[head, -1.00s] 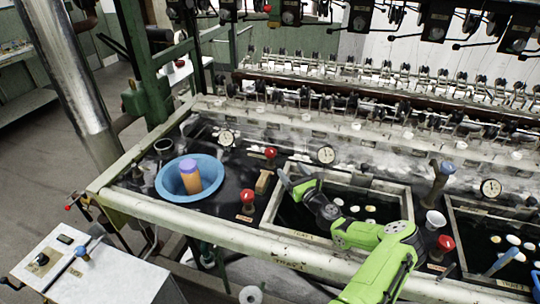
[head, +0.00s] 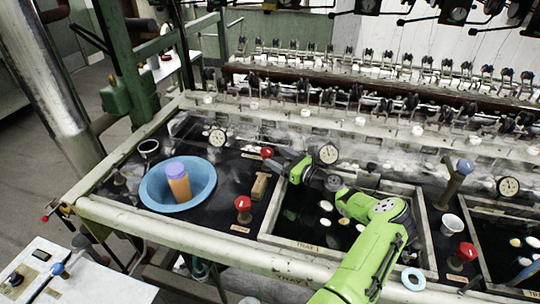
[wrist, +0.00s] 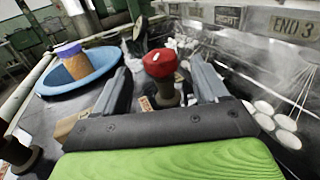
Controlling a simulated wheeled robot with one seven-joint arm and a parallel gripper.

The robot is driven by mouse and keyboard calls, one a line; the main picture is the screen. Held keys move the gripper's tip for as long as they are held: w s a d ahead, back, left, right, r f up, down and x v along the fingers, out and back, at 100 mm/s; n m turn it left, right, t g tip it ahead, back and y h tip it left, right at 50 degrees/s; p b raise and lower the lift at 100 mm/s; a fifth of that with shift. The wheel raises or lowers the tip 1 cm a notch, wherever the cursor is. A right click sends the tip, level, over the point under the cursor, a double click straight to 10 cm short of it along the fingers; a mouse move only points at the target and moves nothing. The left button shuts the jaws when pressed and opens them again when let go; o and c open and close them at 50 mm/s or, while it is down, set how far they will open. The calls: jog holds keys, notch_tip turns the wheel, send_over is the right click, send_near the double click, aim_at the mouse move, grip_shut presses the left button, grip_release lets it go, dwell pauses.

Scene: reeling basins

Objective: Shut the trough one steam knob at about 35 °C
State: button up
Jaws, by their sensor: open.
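A red knob (head: 267,152) stands on a short post at the back left corner of the framed trough (head: 268,222); the trough's front label seems to read TROUGH 1. In the wrist view the red knob (wrist: 160,63) sits between the two spread fingers of my gripper (wrist: 162,78), with clear gaps beside it. In the head view my gripper (head: 274,160) is at this knob.
Another red knob (head: 242,203) stands front left of the trough, and a third (head: 467,250) to its right. A blue basin (head: 151,197) holding an orange, purple-topped container (head: 178,180) is at left. A wooden block (head: 260,186) lies close by my gripper. A white cup (head: 451,226) stands right.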

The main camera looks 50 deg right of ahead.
aim_at(272, 154)
jog(key=w, duration=0.4)
jog(key=shift+w+a, duration=0.15)
jog(key=c, duration=1.1)
jog(key=shift+o, duration=0.2)
